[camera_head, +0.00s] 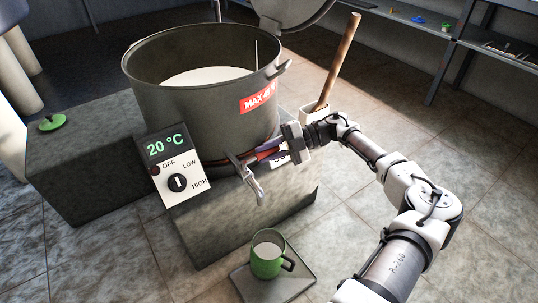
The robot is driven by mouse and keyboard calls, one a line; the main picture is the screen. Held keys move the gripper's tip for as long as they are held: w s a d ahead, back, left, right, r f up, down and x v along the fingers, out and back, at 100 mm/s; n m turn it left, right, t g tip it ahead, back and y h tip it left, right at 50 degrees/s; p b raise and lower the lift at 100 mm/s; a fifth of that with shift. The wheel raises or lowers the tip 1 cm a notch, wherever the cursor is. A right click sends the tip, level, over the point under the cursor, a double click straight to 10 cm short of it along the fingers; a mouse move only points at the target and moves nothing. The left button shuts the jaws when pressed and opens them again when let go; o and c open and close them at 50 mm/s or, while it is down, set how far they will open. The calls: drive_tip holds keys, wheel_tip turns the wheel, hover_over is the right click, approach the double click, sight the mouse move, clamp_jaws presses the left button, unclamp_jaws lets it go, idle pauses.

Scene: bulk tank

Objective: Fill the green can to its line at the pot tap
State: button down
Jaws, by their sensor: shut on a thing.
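The large grey pot (200,110) stands on a dark block and holds a pale liquid. Its metal tap (253,185) sticks out low at the front, with the spout pointing down. The green can (268,265) stands upright below the tap on a grey tray (250,290), its handle to the right. Pale content shows inside the can; its line cannot be made out. I see no clear stream between spout and can. My gripper (268,152) reaches in from the right and is shut on what looks like the tap's red handle, partly hidden by the fingers.
A control box (172,165) with a black knob reads 20 °C. A wooden stick (340,62) stands in a white holder (312,112) behind my wrist. A green lid (52,122) lies on the block (75,165) at left. Tiled floor at front left is clear.

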drive_tip(key=c, duration=1.3)
unclamp_jaws()
drive_tip(key=shift+p+v, duration=0.55)
drive_tip(key=shift+v, duration=6.35)
